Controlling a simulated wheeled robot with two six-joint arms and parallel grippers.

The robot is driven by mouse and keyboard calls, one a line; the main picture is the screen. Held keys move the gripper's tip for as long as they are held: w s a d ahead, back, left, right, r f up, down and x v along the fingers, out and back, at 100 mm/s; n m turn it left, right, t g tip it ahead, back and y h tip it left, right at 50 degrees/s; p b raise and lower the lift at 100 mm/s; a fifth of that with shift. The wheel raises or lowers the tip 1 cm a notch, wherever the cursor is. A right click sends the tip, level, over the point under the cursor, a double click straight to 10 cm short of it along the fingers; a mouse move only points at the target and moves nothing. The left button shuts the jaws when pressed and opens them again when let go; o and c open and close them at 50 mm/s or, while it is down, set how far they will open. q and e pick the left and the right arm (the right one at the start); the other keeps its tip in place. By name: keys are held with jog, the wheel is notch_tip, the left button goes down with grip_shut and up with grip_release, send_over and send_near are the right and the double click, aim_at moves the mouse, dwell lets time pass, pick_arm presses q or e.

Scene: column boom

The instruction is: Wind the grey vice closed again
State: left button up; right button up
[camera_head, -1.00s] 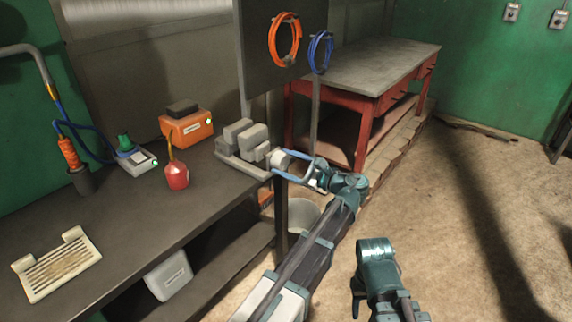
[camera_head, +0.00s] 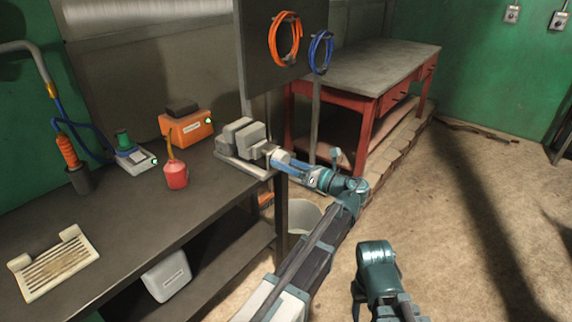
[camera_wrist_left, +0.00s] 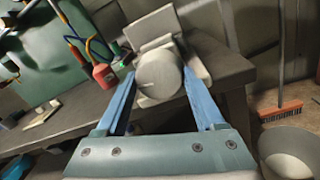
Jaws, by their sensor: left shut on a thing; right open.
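The grey vice (camera_head: 238,139) sits on the right end of the dark workbench, its blocky jaws close together. Its round grey hub (camera_head: 279,159) faces my left arm at the bench edge. My left gripper (camera_head: 291,164) is shut on this hub. In the left wrist view the hub (camera_wrist_left: 159,76) sits between the two blue fingers, with the vice body behind it. The gap between the jaws is hard to make out. My right gripper (camera_head: 358,300) is low in the head view, away from the vice, open and mostly hidden by its own arm.
The workbench (camera_head: 125,230) also holds a red oil can (camera_head: 176,174), an orange box (camera_head: 187,128), a small grey device (camera_head: 135,158) and a cream slotted tray (camera_head: 57,265). A bucket (camera_head: 302,214) stands under my left arm. A red-framed table (camera_head: 365,75) stands behind. The floor at right is clear.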

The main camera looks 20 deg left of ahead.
pick_arm(q)
jog(key=m, duration=0.8)
jog(key=m+t, duration=0.1)
jog(key=m, duration=0.2)
jog(key=shift+s+m, duration=0.25)
jog(key=shift+m, duration=0.15)
dwell(0.3)
jog(key=o, duration=1.4)
jog(key=shift+c, duration=0.2)
